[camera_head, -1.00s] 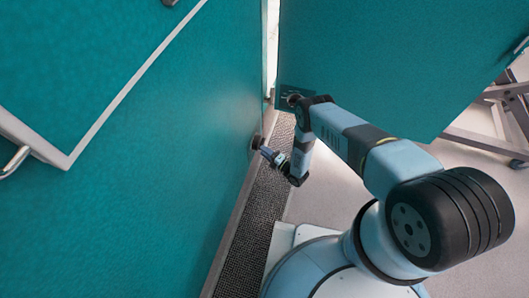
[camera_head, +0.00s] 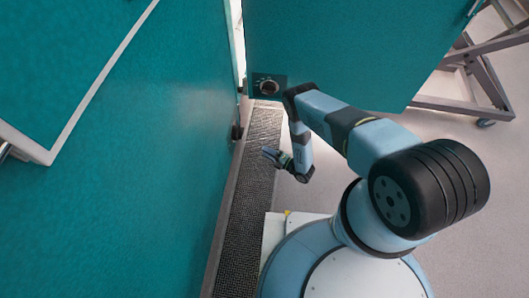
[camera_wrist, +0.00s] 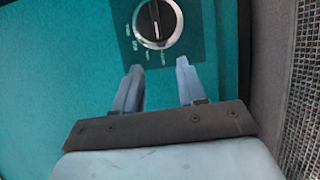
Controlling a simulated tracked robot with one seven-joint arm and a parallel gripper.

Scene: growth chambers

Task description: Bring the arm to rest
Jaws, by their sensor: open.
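My gripper (camera_head: 268,155) hangs over the dark floor grating in the head view, at the end of my bent arm. It is apart from the teal door on the left. In the wrist view my gripper (camera_wrist: 156,88) is open, with two parallel pale fingers and nothing between them. Beyond the fingertips is a round rotary dial (camera_wrist: 158,22) with a black pointer, on a dark teal plate with small labels. The dial also shows in the head view (camera_head: 268,87), low on the right teal panel, just left of my arm's elbow.
A large teal door (camera_head: 150,170) fills the left. A teal panel (camera_head: 350,50) stands behind my arm, with a narrow bright gap between the two. A dark grating (camera_head: 240,230) runs along the floor. A metal-legged frame with a wheel (camera_head: 470,105) stands at right. Grey floor at right is clear.

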